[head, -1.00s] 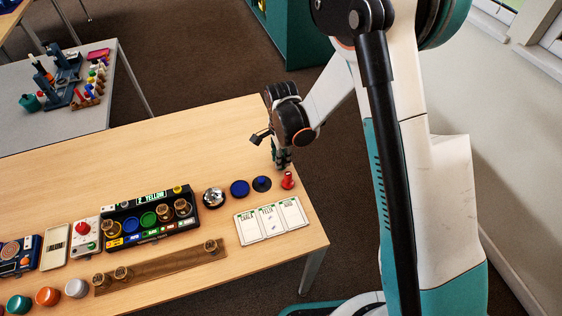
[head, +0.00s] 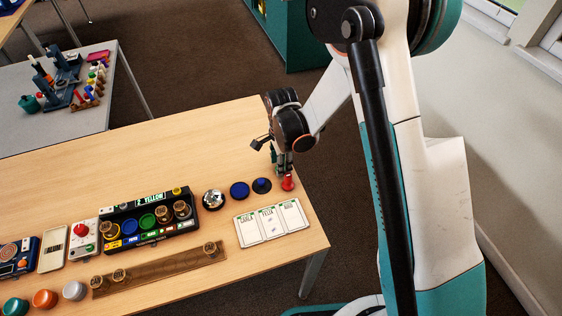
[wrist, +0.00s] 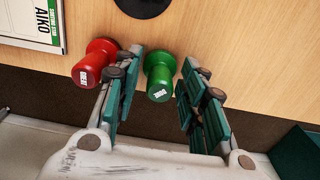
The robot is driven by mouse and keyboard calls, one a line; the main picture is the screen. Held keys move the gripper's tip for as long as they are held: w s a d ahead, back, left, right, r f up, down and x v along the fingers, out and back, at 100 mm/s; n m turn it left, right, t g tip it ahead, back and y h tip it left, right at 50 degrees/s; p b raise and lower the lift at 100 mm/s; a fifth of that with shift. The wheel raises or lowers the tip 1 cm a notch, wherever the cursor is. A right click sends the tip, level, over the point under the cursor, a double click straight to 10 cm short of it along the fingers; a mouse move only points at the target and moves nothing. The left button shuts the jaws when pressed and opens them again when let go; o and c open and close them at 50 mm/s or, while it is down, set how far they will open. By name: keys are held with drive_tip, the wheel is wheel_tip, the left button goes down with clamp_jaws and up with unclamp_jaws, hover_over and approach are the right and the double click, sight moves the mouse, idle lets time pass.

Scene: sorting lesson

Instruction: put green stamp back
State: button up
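The green stamp (wrist: 160,76) stands between the two fingers of my gripper (wrist: 163,100) in the wrist view. The fingers are apart, and gaps show between them and the stamp. In the head view my gripper (head: 283,166) is low at the table's right end and the green stamp cannot be made out there. The red stamp (head: 288,184) stands just beside the gripper. In the wrist view the red stamp (wrist: 94,62) is left of the green one, close outside the left finger.
A dark round pad (head: 261,186) and a blue pad (head: 239,189) lie left of the stamps, then a silver bell (head: 213,199). Name cards (head: 272,222) lie in front. A black case (head: 150,218) stands further left. The table's back middle is clear.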

wheel_tip(320, 180, up, 12)
drive_tip(key=p, duration=0.4)
drive_tip(key=s+d+r+n+t, duration=0.25)
drive_tip(key=s+d+r, duration=0.2)
drive_tip(key=r, duration=0.35)
drive_tip(key=s+d+r+n+t, duration=0.1)
drive_tip(key=s+d+r+n, duration=0.3)
drive_tip(key=r, duration=0.5)
drive_tip(key=s+d+r+n+t, duration=0.3)
drive_tip(key=s+d+r+n, duration=0.2)
drive_tip(key=s+d+n, duration=0.3)
drive_tip(key=s, duration=0.4)
drive_tip(key=shift+t, duration=0.35)
